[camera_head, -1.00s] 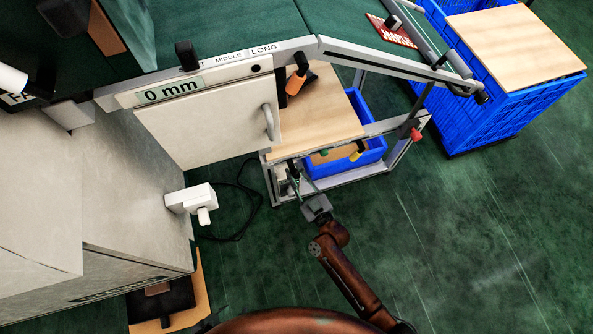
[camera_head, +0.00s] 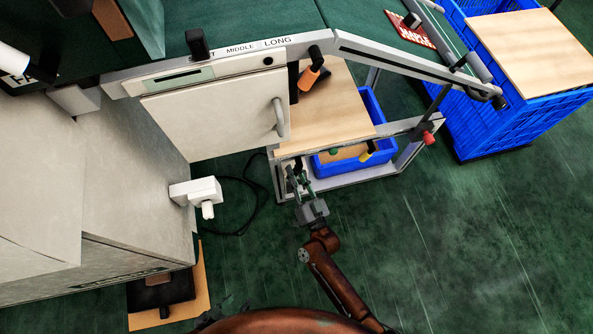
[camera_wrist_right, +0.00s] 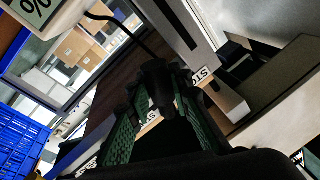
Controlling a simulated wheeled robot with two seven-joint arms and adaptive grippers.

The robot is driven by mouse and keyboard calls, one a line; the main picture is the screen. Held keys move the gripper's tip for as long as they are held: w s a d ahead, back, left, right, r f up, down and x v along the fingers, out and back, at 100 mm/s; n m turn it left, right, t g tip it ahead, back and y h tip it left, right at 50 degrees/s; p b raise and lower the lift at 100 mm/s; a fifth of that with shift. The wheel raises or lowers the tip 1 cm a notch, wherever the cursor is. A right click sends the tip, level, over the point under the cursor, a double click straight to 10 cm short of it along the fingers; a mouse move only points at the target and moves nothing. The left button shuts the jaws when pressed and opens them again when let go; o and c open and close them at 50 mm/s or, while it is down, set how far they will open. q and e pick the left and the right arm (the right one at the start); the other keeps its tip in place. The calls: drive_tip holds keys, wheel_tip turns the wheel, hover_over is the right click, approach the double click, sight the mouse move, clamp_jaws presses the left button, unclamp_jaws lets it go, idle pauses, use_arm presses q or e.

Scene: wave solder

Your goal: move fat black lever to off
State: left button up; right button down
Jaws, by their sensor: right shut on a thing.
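The fat black lever (camera_wrist_right: 158,88) stands between the green-padded fingers of my right gripper (camera_wrist_right: 150,110) in the right wrist view. White labels with dark letters, partly hidden, lie behind it. In the head view my right gripper (camera_head: 298,182) is at the front edge of the wooden-topped frame, with the lever (camera_head: 298,166) small and mostly covered by the fingers. The gripper is shut on it. The small display (camera_head: 180,80) on the white panel is blank. My left gripper (camera_head: 228,309) shows only as dark tips at the bottom edge; its opening is unclear.
A green knob (camera_head: 333,151) and a yellow-handled lever (camera_head: 368,149) sit right of my right gripper. A red knob (camera_head: 428,138) is further right. A blue crate (camera_head: 375,112) stands under the frame. Green floor lies open at the lower right.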

drive_tip(key=shift+s+a+f, duration=0.1)
idle(0.4)
drive_tip(key=c, duration=2)
unclamp_jaws()
drive_tip(key=v, duration=1.2)
